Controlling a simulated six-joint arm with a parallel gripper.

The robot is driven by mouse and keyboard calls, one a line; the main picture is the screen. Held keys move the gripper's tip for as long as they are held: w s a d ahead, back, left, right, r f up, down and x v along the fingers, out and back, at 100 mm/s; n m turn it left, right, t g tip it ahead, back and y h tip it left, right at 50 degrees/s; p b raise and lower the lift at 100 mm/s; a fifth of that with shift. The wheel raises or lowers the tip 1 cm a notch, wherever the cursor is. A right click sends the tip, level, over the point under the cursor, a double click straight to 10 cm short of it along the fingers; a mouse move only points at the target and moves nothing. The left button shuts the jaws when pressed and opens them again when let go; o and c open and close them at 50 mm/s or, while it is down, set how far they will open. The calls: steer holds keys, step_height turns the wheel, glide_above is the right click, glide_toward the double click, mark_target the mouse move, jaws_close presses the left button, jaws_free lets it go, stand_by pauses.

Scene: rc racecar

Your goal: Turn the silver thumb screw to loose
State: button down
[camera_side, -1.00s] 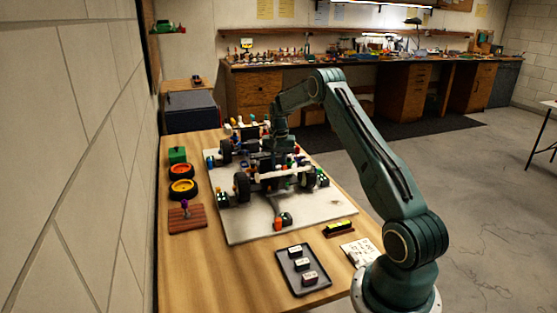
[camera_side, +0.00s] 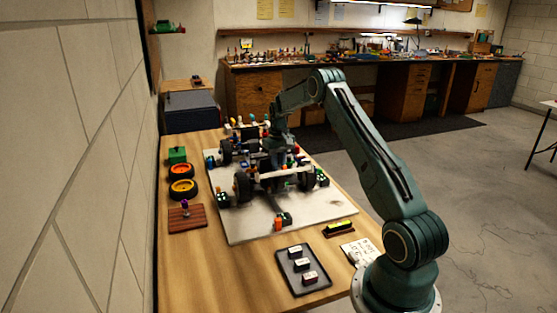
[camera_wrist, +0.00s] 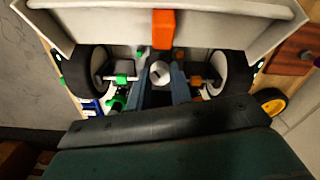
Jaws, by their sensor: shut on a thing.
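The racecar (camera_side: 268,178) stands on a pale board in the side view, with black wheels and white body parts. In the wrist view, the silver thumb screw (camera_wrist: 160,72) is a round, light head with a dark slot, in the middle between the car's two wheels. My gripper (camera_wrist: 160,80) has one blue-grey finger on each side of the screw head and is shut on it. In the side view my gripper (camera_side: 275,158) is down in the middle of the car, and its fingertips and the screw are hidden there.
An orange block (camera_wrist: 163,28) and a white panel lie just beyond the screw. Black wheels (camera_wrist: 88,70) flank it closely. The pale board (camera_side: 255,225) has bare room at its front. A dark tray (camera_side: 303,280) with several labelled blocks is near the table's front edge.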

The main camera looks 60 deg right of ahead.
mark_target(279, 167)
steer(key=shift+n, duration=1.7)
steer(key=c, duration=1.3)
jaws_free()
steer(key=shift+o, duration=0.2)
steer(key=shift+r, duration=0.1)
step_height(279, 167, up, 14)
steer(key=shift+f, duration=0.2)
